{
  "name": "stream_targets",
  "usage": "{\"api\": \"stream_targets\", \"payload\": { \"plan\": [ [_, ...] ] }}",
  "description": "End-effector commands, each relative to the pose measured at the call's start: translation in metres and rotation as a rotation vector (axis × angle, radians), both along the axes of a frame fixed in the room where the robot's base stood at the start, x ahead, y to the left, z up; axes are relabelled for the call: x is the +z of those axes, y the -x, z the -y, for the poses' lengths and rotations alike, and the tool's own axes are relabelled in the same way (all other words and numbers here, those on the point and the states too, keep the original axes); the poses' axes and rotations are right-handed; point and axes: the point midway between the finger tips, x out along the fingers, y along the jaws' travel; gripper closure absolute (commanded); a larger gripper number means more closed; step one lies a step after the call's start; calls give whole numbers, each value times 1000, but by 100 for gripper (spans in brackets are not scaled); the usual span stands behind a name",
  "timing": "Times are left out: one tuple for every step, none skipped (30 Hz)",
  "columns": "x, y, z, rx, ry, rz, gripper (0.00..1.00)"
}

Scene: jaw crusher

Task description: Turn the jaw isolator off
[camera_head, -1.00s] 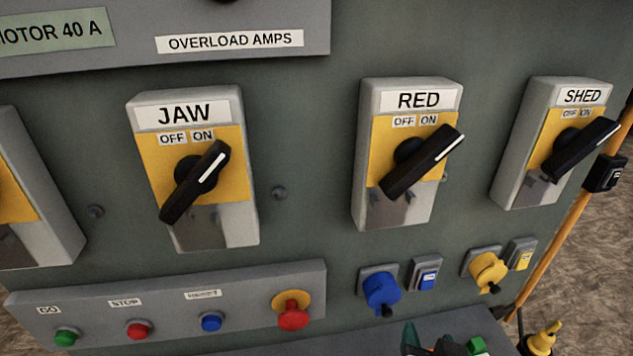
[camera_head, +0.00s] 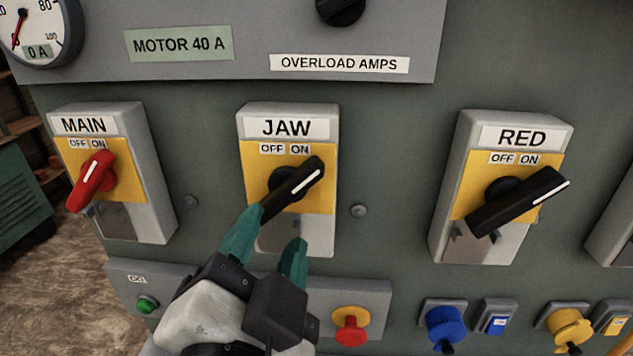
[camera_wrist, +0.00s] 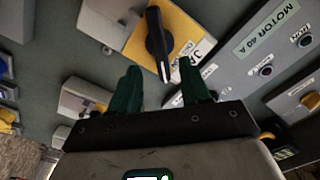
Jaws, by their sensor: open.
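The jaw isolator (camera_head: 287,239) is a grey box with a yellow plate, labelled JAW, with OFF on the left and ON on the right. Its black handle (camera_head: 303,180) tilts with its white-marked end up and right, toward ON. My gripper (camera_head: 277,228) has green fingers and is open, just below the handle. The left fingertip is close to the handle's lower end; I cannot tell if they touch. In the wrist view the handle (camera_wrist: 157,38) is ahead of and above the gap between the spread fingers (camera_wrist: 160,72).
The main isolator (camera_head: 125,190) with a red handle is at left, and the red isolator (camera_head: 480,245) at right. Below are a green button (camera_head: 146,304), a red stop knob (camera_head: 350,325) and a blue socket (camera_head: 444,325). A grey panel (camera_head: 255,20) overhangs above.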

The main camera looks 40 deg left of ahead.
Motion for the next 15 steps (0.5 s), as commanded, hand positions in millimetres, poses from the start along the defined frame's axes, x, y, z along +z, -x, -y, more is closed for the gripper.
{"api": "stream_targets", "payload": {
  "plan": [
    [3,-9,-5,-4,2,-1,53],
    [3,-14,-8,-2,1,-2,53],
    [3,-20,-12,-1,1,-2,53],
    [3,-25,-14,-3,1,-2,53],
    [3,-30,-17,-2,2,-3,53],
    [3,-36,-21,-1,1,-2,53],
    [3,-40,-24,-1,1,-2,53],
    [3,-44,-26,-2,1,-2,53],
    [2,-49,-29,-1,1,-2,53],
    [2,-52,-31,-1,2,-1,53],
    [2,-55,-33,-1,2,-1,53],
    [2,-59,-35,-1,2,-1,53],
    [2,-61,-36,-1,2,-1,53],
    [2,-63,-38,-1,1,0,53],
    [1,-65,-39,-1,3,-1,53]
  ]
}}
